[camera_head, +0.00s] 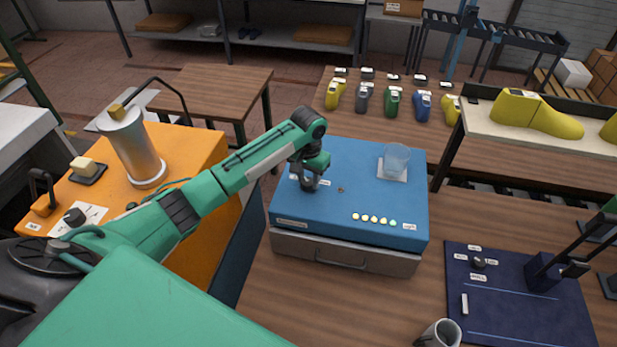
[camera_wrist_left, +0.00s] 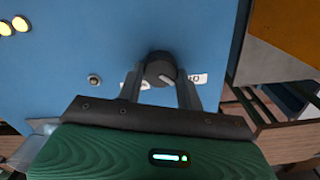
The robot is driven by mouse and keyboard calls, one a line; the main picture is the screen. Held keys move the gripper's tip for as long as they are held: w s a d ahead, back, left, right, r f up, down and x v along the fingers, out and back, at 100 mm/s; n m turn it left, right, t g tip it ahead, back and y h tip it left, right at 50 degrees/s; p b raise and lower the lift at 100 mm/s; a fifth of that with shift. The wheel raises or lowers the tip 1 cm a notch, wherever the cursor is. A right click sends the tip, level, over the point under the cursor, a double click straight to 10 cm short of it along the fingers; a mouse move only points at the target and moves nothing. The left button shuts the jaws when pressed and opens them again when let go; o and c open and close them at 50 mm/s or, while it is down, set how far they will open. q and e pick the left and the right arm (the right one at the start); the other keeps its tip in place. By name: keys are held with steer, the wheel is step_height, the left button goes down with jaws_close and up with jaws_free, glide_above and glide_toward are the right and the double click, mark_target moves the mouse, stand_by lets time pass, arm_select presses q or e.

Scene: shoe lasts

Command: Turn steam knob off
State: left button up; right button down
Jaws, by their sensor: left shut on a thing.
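A round dark knob (camera_wrist_left: 160,68) with a light pointer line stands on the top of a blue box (camera_head: 345,160). Small white labels lie beside it, partly hidden and too small to read. My left gripper (camera_head: 309,182) reaches down over the left part of the box. In the left wrist view its two fingers (camera_wrist_left: 160,85) are on either side of the knob, shut on it. The pointer line slants to the lower right in that view. My right gripper is not in view.
On the box are a glass (camera_head: 396,158) and a row of small lights (camera_head: 374,219). An orange bench (camera_head: 195,150) with a metal cylinder (camera_head: 130,150) stands left. A dark blue mat (camera_head: 510,310) lies right, and a grey cup (camera_head: 440,334) stands in front.

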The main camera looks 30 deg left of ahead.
arm_select(q)
steer(key=shift+w+r, duration=0.1)
steer(key=shift+r, duration=0.05)
steer(key=o, duration=0.7)
steer(key=shift+c, duration=0.2)
steer(key=o, duration=0.3)
